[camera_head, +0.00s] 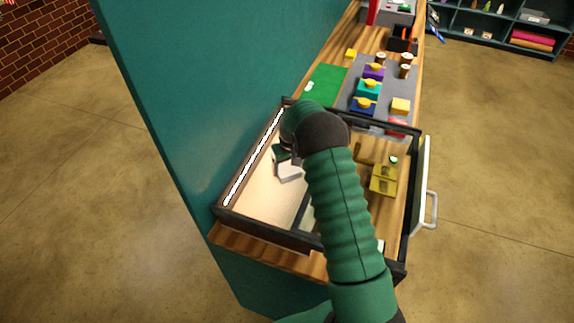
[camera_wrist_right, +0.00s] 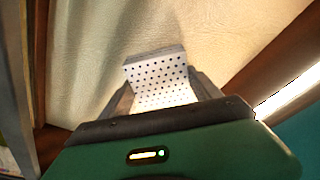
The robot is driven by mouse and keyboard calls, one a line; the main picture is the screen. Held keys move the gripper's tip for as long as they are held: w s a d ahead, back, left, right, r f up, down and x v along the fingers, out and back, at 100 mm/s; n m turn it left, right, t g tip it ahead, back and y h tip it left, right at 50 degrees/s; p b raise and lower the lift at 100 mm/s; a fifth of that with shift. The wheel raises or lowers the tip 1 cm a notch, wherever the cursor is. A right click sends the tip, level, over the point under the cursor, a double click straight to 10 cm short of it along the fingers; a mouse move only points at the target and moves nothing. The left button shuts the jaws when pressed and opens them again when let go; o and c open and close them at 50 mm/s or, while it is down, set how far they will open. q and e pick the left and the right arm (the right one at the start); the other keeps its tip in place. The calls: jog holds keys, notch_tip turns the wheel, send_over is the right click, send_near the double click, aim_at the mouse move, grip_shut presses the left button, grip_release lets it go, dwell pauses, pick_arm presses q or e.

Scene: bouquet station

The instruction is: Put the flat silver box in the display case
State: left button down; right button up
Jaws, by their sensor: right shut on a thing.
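The flat silver box (camera_wrist_right: 156,72) shows in the right wrist view as a pale, angled shape with rows of dark dots. My right gripper (camera_wrist_right: 164,92) is shut on it, one finger on each side. In the head view the box (camera_head: 290,172) is a small pale block beside my right gripper (camera_head: 284,157), inside the display case. The display case (camera_head: 262,236) has a dark frame and a lit strip along its left edge. The box is over the pale case floor; I cannot tell whether it touches it. My right arm hides the case's middle. My left gripper is not in view.
A pale door with a handle (camera_head: 432,208) stands at the case's right side. A yellow item (camera_head: 383,180) is in the case's right part. Behind it are a green mat (camera_head: 324,85) and several small coloured boxes on a grey tray. A teal wall (camera_head: 190,110) borders the left.

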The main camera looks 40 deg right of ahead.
aim_at(288, 172)
jog(key=shift+w+a, duration=0.1)
jog(key=shift+a, duration=0.15)
jog(key=o, duration=1.8)
jog(key=shift+a, duration=0.15)
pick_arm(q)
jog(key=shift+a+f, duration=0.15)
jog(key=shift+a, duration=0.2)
pick_arm(e)
jog(key=shift+o, duration=0.2)
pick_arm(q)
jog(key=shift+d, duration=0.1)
pick_arm(e)
jog(key=shift+d, duration=0.2)
jog(key=shift+r, duration=0.15)
pick_arm(q)
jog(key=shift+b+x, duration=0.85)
jog(key=shift+b, duration=0.1)
pick_arm(e)
notch_tip(288, 172, up, 12)
jog(key=s, duration=0.2)
jog(key=shift+a, duration=0.4)
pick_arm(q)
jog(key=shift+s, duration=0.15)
pick_arm(e)
jog(key=shift+w+d, duration=0.1)
